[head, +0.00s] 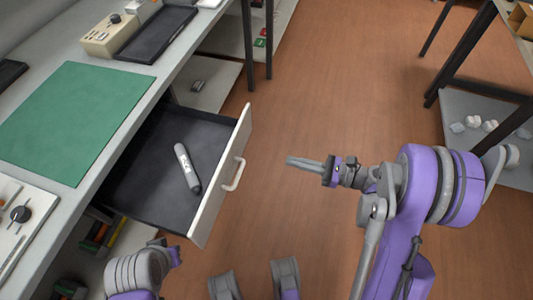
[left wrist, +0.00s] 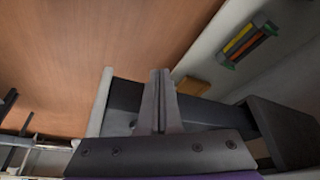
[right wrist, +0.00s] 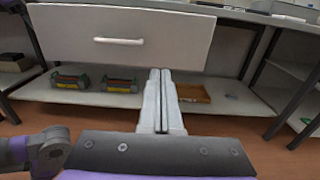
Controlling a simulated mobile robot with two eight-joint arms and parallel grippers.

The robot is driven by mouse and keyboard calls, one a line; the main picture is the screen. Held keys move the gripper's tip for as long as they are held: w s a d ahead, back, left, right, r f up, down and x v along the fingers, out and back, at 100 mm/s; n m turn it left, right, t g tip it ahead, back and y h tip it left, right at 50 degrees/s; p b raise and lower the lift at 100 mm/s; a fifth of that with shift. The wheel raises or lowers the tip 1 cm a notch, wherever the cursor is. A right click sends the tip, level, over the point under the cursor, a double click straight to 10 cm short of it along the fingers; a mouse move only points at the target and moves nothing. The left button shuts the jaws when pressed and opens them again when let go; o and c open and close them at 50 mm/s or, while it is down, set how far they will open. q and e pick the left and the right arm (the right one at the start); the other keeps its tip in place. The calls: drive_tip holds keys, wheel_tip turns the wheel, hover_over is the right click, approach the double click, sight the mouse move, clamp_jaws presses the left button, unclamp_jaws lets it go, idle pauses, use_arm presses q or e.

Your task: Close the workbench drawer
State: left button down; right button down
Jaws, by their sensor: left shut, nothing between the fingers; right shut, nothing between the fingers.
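The workbench drawer (head: 150,185) is pulled out from under the bench in the head view. Its white front with a handle (head: 234,174) faces right, and a grey pen-like tool (head: 187,168) lies inside. My right gripper (head: 290,161) is shut and empty, to the right of the handle and apart from it. The right wrist view shows the drawer front (right wrist: 120,25) and the handle (right wrist: 118,41) ahead, above and left of the shut fingers (right wrist: 160,75). My left gripper's fingers (left wrist: 160,75) are shut and empty in the left wrist view, near the drawer's dark side (left wrist: 205,112).
The workbench (head: 150,100) carries a green mat (head: 75,120), a black tray (head: 157,34) and a beige device (head: 108,36). A shelf (right wrist: 85,96) with small bins lies below the drawer. The wooden floor (head: 330,90) right of the drawer is clear. Another table stands at the right.

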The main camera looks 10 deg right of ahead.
sight(240, 148)
drive_tip(key=b+x, duration=0.1)
drive_tip(key=x, duration=1.2)
drive_tip(key=shift+w+a, duration=0.15)
drive_tip(key=shift+a, duration=0.1)
use_arm(q)
drive_tip(key=shift+f, duration=0.7)
use_arm(e)
drive_tip(key=shift+w, duration=0.1)
